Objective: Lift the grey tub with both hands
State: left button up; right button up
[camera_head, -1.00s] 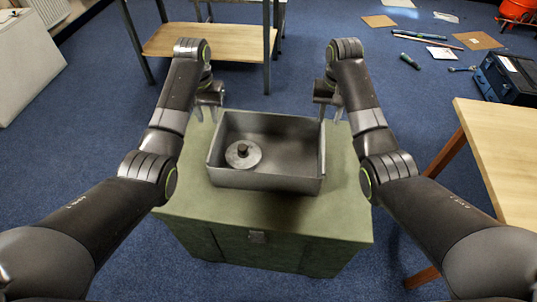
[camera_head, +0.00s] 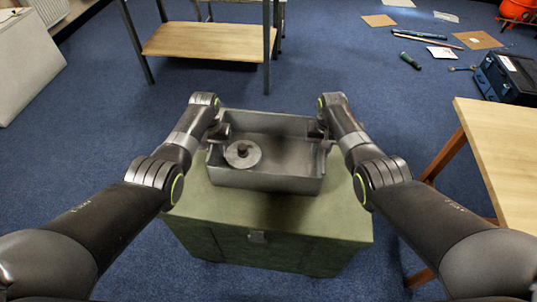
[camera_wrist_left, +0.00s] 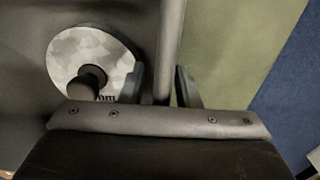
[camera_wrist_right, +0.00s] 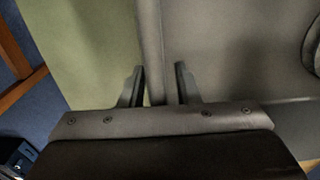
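The grey tub (camera_head: 265,181) is an open rectangular box on a green chest. A round metal weight with a dark knob (camera_head: 242,154) lies inside at the left; it also shows in the left wrist view (camera_wrist_left: 75,48). My left gripper (camera_head: 215,140) is at the tub's left wall. In the left wrist view its open fingers (camera_wrist_left: 161,88) stand on either side of that wall (camera_wrist_left: 170,40). My right gripper (camera_head: 322,140) is at the right wall. In the right wrist view its open fingers (camera_wrist_right: 158,86) straddle that wall (camera_wrist_right: 150,40). The fingertips are hidden in the head view.
The green chest (camera_head: 265,218) has bare top in front of the tub. A wooden table (camera_head: 500,150) stands at the right. A shelf bench (camera_head: 205,40) stands behind. A blue toolbox (camera_head: 508,78) and scattered tools lie on the carpet at the back right.

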pick_arm(q)
jog(key=shift+f, duration=0.4)
pick_arm(e)
jog(key=shift+f, duration=0.4)
pick_arm(q)
grip_shut()
pick_arm(e)
grip_shut()
jog(key=shift+w+r, duration=0.1)
jog(key=shift+r, duration=0.05)
dwell(0.6)
